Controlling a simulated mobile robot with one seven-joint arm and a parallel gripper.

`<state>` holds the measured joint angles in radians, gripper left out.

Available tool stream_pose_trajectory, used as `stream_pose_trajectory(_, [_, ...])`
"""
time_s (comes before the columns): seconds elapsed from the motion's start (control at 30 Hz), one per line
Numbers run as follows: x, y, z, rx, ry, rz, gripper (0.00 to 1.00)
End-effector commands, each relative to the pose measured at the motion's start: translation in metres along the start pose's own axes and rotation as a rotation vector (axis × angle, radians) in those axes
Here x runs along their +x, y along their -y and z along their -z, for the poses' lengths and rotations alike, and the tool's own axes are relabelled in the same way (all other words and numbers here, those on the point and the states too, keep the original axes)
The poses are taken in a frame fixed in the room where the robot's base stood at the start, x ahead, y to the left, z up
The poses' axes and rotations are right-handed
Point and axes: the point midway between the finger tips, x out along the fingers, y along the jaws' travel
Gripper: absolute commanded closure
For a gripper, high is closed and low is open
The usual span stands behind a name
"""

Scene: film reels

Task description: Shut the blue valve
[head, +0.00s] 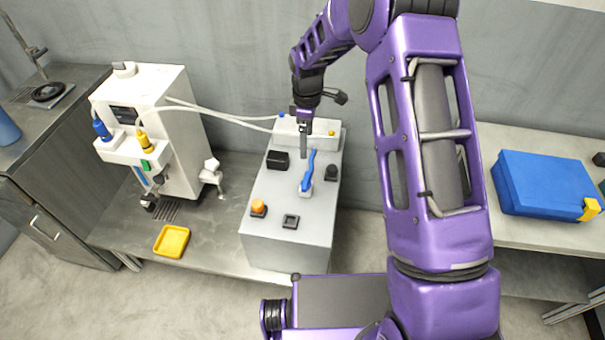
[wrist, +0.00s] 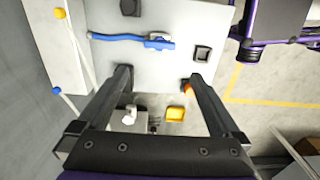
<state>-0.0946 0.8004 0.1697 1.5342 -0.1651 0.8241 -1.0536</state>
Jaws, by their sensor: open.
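The blue valve (head: 308,172) is a long blue lever on a pale mount on top of a grey box (head: 262,232). In the head view its free end points toward the white block at the back of the box. My gripper (head: 303,153) points down over the box, just left of the lever's free end in that view. In the wrist view the lever (wrist: 118,37) lies crosswise beyond my fingertips (wrist: 160,76). The fingers are wide apart with nothing between them, and no contact with the lever shows.
The box also bears an orange button (head: 258,207), a black square socket (head: 291,221), a black block (head: 278,161) and a dark knob (head: 331,172). Hoses run from the white block (head: 325,132) to a white machine (head: 176,110). A yellow tray (head: 172,241) lies left.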

Motion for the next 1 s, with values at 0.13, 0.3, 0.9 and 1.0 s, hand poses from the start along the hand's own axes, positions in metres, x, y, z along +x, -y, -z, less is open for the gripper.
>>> stream_pose_trajectory(0.13, [0.028,0.001,0.001,-0.001,0.001,0.002,0.0])
stream_pose_trajectory(0.3, [0.066,0.001,0.0,0.001,0.002,0.002,0.0])
stream_pose_trajectory(0.9, [0.161,-0.001,0.001,0.002,-0.001,-0.003,0.0])
stream_pose_trajectory(1.0, [0.164,-0.001,0.001,0.002,-0.001,-0.004,0.0])
